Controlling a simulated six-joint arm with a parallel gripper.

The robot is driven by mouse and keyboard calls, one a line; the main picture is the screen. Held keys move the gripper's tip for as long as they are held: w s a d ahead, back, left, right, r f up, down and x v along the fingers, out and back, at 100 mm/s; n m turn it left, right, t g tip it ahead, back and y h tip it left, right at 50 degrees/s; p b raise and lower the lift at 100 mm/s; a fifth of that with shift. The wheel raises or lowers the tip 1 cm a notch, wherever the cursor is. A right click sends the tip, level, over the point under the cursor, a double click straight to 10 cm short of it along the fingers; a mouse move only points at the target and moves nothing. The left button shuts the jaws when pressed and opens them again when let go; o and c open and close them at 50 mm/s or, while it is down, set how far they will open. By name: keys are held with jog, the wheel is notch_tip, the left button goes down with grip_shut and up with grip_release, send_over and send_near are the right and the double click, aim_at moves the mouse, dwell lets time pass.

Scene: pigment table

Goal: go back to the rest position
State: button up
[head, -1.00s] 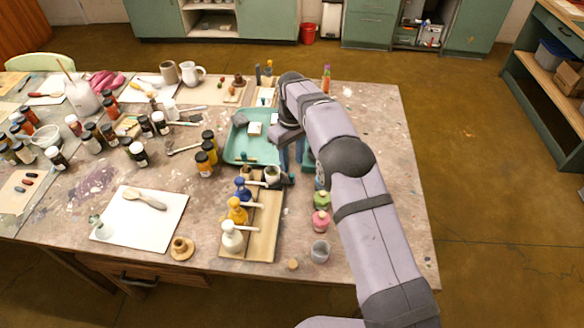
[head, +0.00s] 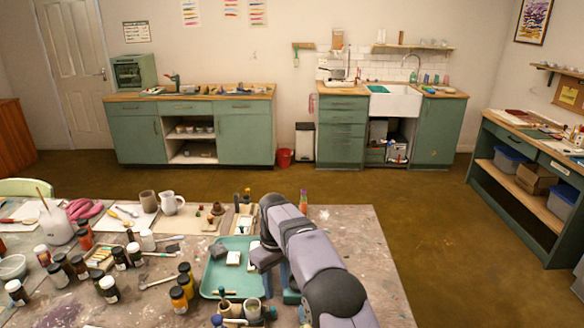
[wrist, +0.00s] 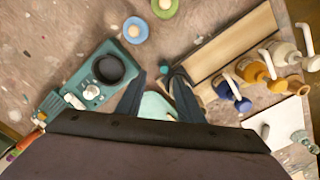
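In the wrist view a piece of the teal tray (wrist: 153,103) shows between and below the fingers.
In the wrist view, blue (wrist: 240,101), yellow (wrist: 248,70) and white (wrist: 283,52) pump bottles stand right of the fingers along a wooden tray (wrist: 225,52). A teal device (wrist: 78,78) with a dark round top is at left. Paint bottles (head: 108,289) crowd the table's left.

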jog(key=s+d+r+m+p, duration=0.1)
jog(key=s+d+r+m, duration=0.35)
jog(key=s+d, duration=0.7)
jog(key=s+d+f+m, duration=0.1)
jog(key=s+d, duration=0.3)
jog(key=s, duration=0.6)
jog(key=s+d+f+m, duration=0.1)
jog(key=s+d+m, duration=0.2)
jog(key=s, duration=0.7)
jog(key=shift+d+f+p, duration=0.2)
jog(key=shift+d+p, duration=0.25)
jog(key=shift+d, duration=0.45)
jog(key=shift+s, duration=0.1)
